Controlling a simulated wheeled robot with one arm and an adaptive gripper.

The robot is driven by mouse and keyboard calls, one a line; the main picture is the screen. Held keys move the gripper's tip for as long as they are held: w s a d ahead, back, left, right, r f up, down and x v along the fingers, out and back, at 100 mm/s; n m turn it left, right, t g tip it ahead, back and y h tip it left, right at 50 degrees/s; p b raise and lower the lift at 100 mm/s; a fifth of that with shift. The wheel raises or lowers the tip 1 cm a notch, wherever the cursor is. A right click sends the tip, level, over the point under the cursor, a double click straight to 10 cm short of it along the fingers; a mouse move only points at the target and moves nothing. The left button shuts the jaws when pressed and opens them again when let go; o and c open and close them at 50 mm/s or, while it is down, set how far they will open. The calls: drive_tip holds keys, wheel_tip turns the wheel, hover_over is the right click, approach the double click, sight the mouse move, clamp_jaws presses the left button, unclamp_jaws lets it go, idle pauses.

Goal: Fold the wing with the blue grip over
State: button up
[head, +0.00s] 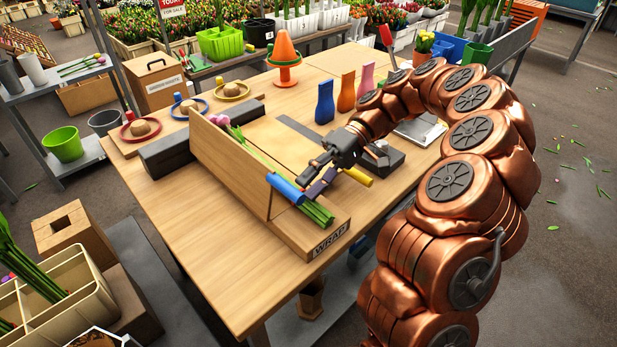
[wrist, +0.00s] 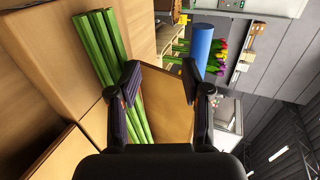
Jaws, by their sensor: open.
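The upright wooden wing (head: 232,168) stands on the board marked WRAP (head: 318,243). Its blue grip (head: 285,188) sticks out at the near end, and the blue grip also shows in the wrist view (wrist: 202,42). Green tulip stems (head: 318,213) lie along the board beside the wing, with pinkish blooms at the far end. A yellow grip (head: 358,177) shows low to the right. My gripper (head: 312,180) is open and empty, just right of the blue grip. In the wrist view its fingers (wrist: 162,85) are spread, with a wooden panel showing between them. Contact with the grip cannot be told.
Blue, orange and pink upright pieces (head: 346,93) stand farther back on the table. An orange cone (head: 284,52) stands at the back. A dark box (head: 182,147) lies left of the wing. Table top at the front left is clear.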

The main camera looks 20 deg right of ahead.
drive_tip(key=shift+w+d+f+p, duration=0.2)
drive_tip(key=shift+d+p, duration=0.3)
drive_tip(key=shift+p, duration=0.45)
drive_tip(key=shift+w+d+f+p, duration=0.15)
drive_tip(key=shift+w+d+p, duration=0.15)
drive_tip(key=shift+d+p, duration=0.45)
drive_tip(key=shift+w+d+f+p, duration=0.15)
drive_tip(key=shift+w+d+p, duration=0.15)
drive_tip(key=shift+p, duration=0.8)
drive_tip(key=shift+d+f, duration=0.1)
drive_tip(key=shift+f, duration=0.15)
